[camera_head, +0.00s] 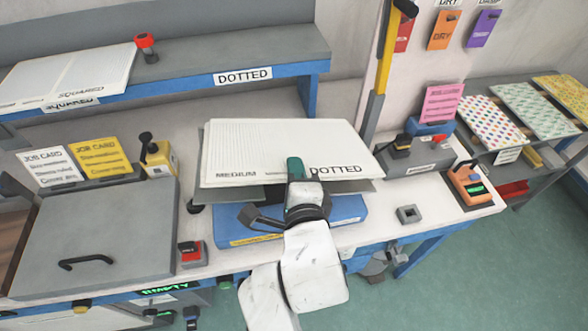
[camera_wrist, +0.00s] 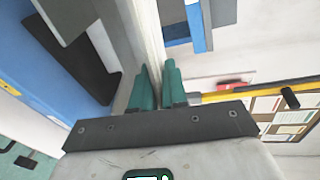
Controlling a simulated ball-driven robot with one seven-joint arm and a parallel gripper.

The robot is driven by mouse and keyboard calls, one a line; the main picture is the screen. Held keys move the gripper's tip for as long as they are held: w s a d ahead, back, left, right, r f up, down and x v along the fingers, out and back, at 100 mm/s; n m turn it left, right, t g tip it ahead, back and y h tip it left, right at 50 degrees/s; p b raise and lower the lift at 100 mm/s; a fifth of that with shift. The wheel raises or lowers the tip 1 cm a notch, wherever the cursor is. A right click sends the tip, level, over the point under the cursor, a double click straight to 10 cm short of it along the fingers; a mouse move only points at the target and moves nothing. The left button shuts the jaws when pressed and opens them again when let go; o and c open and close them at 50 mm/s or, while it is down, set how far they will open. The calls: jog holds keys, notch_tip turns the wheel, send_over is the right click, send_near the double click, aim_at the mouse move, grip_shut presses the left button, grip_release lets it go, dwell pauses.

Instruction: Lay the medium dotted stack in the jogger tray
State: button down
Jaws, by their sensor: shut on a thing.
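The medium dotted stack (camera_head: 260,150) is a thick white sheaf, its front edge printed MEDIUM and DOTTED. It lies roughly flat in the head view, above a grey plate on a blue base (camera_head: 345,209), which looks like the jogger tray (camera_head: 238,193). My gripper (camera_head: 295,168) is shut on the middle of the stack's front edge, with one green finger visible on top. In the wrist view the green fingers (camera_wrist: 157,85) pinch the white stack (camera_wrist: 148,35), and the blue base (camera_wrist: 50,70) is at left. I cannot tell whether the stack touches the tray.
A squared stack (camera_head: 75,75) lies on the back-left shelf; the shelf spot labelled DOTTED (camera_head: 243,76) is bare. A grey lidded box (camera_head: 100,235) is at left, job cards (camera_head: 100,157) behind it. A grey device (camera_head: 415,155) and an orange device (camera_head: 470,185) stand at right.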

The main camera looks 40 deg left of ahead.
notch_tip(320, 180, down, 7)
jog(key=s+b, duration=0.2)
jog(key=b, duration=0.5)
jog(key=shift+d, duration=0.2)
jog(key=c, duration=1.1)
grip_release()
jog(key=shift+f, duration=0.15)
jog(key=shift+d, duration=0.1)
jog(key=b+v, duration=0.1)
jog(key=v, duration=0.9)
jog(key=shift+s+d+b, duration=0.2)
jog(key=shift+d+b, duration=0.05)
jog(key=shift+b, duration=0.15)
